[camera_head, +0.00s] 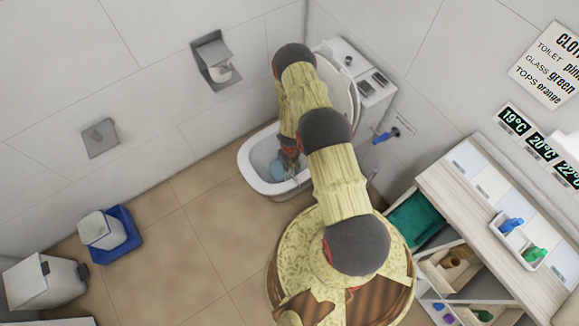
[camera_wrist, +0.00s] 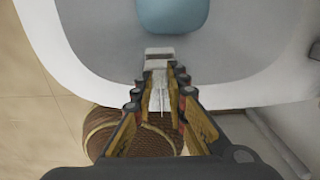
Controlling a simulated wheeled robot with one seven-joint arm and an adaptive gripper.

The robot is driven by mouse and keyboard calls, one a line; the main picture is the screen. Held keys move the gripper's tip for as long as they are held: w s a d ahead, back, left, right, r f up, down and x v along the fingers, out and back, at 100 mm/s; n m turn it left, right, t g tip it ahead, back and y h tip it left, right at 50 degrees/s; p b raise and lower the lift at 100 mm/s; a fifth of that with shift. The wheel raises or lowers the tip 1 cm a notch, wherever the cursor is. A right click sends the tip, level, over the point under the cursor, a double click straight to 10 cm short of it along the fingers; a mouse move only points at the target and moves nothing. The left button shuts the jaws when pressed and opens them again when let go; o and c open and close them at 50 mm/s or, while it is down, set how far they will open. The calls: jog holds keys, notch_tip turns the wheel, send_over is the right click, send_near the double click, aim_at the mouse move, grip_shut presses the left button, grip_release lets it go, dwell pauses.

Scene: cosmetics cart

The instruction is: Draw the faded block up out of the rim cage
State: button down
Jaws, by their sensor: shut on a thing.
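My gripper (camera_wrist: 159,65) points down at the near rim of the white toilet (camera_wrist: 75,50) in the wrist view. I cannot make out the rim cage separately. In the head view, my gripper (camera_head: 289,160) is down inside the bowl opening of the toilet (camera_head: 256,182), close to the light blue patch of water (camera_head: 277,171). The fingertips are too small to tell there.
A white bin in a blue tray (camera_head: 127,252) and another bin (camera_head: 45,283) stand at left. A paper holder (camera_head: 212,58) is on the wall. The cart (camera_head: 440,185) at right holds a white tray with blue and green items.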

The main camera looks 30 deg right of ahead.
aim_at(290, 167)
jog(key=shift+r, duration=0.2)
notch_tip(290, 167, up, 8)
jog(key=p, duration=0.7)
dwell(0.3)
dwell(0.4)
